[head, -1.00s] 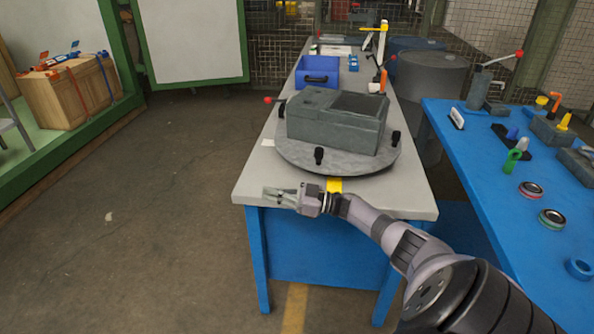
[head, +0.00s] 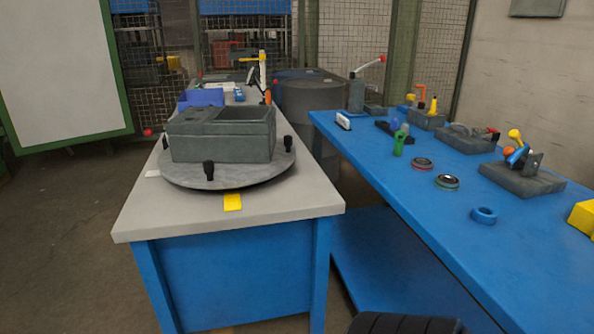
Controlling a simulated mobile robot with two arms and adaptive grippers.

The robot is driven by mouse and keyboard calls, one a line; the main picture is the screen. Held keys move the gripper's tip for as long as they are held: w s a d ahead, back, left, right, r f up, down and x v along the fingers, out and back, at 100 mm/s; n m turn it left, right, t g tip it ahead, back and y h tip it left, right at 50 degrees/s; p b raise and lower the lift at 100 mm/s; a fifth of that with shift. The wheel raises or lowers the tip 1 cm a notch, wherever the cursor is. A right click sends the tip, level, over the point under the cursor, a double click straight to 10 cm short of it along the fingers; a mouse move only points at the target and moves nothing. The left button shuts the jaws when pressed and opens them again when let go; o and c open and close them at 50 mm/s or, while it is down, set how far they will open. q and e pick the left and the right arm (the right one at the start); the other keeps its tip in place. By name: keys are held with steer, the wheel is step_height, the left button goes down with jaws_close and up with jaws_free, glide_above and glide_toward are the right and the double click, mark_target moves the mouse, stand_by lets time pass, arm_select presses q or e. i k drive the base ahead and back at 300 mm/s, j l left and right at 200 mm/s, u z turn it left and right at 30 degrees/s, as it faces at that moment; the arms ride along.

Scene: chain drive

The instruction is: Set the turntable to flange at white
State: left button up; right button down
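The turntable (head: 228,184) is a round grey disc on the near end of the grey-topped table. A dark grey box-shaped housing (head: 222,148) with an open top recess sits on it. Black knobs stand around the disc's rim, one at the front (head: 209,170) and one at the right (head: 288,143). A yellow mark (head: 232,202) lies on the tabletop in front of the disc, and a white mark (head: 152,173) lies at its left. A red ball (head: 148,132) shows at the disc's back left. I cannot tell which side is the flange.
A blue bench (head: 400,175) on the right holds rings, fixtures and small tools, with a gap between it and the grey table (head: 290,205). A blue bin (head: 203,97) stands behind the turntable. Floor at left is clear.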

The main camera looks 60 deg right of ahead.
mark_target(229, 146)
steer(key=i+l+z, duration=0.1)
steer(key=z, duration=0.3)
steer(key=i+l+z, duration=0.1)
steer(key=z, duration=0.3)
steer(key=i+l+z, duration=0.1)
steer(key=z, duration=0.3)
steer(key=i+z, duration=0.1)
steer(key=z, duration=0.3)
